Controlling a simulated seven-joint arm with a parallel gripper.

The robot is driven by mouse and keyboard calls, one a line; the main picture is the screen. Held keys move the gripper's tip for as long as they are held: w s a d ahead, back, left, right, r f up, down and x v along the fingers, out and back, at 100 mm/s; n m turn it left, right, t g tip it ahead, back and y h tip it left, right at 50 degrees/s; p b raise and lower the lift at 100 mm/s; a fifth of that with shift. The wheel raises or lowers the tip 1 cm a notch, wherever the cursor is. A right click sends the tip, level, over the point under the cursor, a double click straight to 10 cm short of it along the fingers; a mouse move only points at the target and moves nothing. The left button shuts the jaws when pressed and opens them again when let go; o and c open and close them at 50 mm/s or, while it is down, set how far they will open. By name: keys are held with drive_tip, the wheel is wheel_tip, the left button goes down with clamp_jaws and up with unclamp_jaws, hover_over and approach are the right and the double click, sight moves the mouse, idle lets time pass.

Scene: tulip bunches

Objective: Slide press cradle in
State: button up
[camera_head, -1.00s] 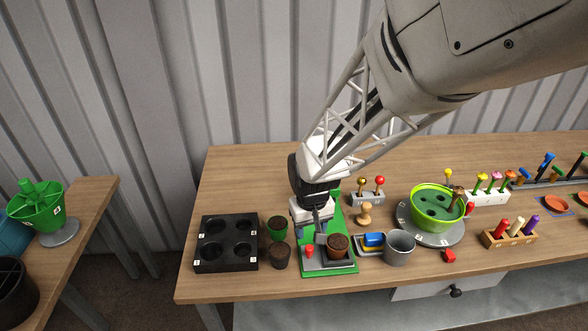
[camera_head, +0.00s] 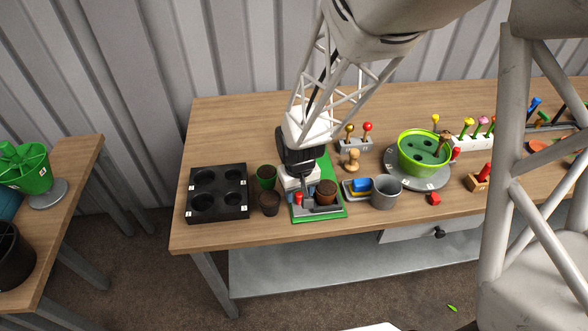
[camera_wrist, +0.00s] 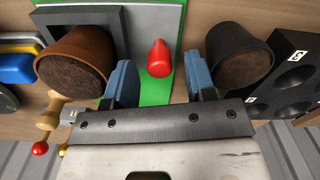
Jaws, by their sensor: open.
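The press stands on a green base (camera_head: 334,213). Its grey cradle (camera_head: 318,210) holds a brown soil-filled pot (camera_head: 326,192), with an upright red knob (camera_head: 298,200) at its left. My gripper (camera_head: 298,190) is at the knob, left of the pot, and partly covers the press behind it. In the wrist view my gripper (camera_wrist: 160,80) is open, its blue-padded fingers on either side of the red knob (camera_wrist: 158,58), with gaps visible. The pot (camera_wrist: 75,60) and cradle (camera_wrist: 113,22) show left of the fingers there.
A green planter (camera_head: 425,152) stands beyond.

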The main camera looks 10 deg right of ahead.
drive_tip(key=shift+f, duration=0.4)
clamp_jaws()
